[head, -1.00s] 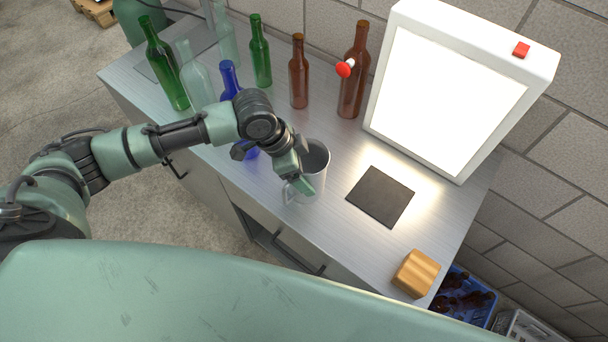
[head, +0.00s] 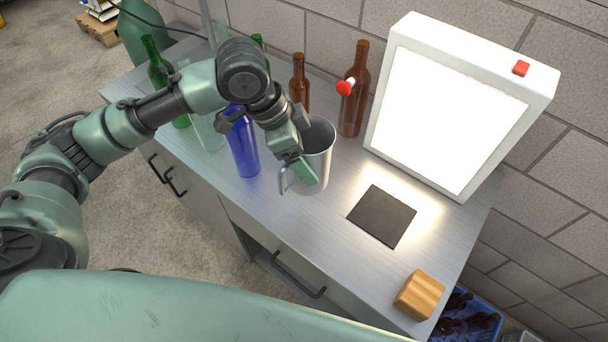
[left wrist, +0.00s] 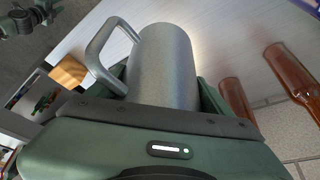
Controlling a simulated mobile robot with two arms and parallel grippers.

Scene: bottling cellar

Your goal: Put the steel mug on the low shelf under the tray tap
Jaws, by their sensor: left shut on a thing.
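The steel mug (head: 318,152) is a plain grey cylinder, open at the top, with a handle on its left side. My left gripper (head: 306,165) is shut on it from the left; the mug is upright and looks raised above the steel counter (head: 290,222). In the left wrist view the mug (left wrist: 165,65) fills the middle between my fingers, its handle to the left. My right gripper is not in view. I cannot make out the tray tap or the low shelf under it.
A blue bottle (head: 242,145) stands close left of the mug. Brown bottles (head: 354,95) and green bottles (head: 158,70) stand behind. A lit white panel (head: 445,115), a dark mat (head: 382,216) and a wooden block (head: 419,295) are to the right. The front middle counter is clear.

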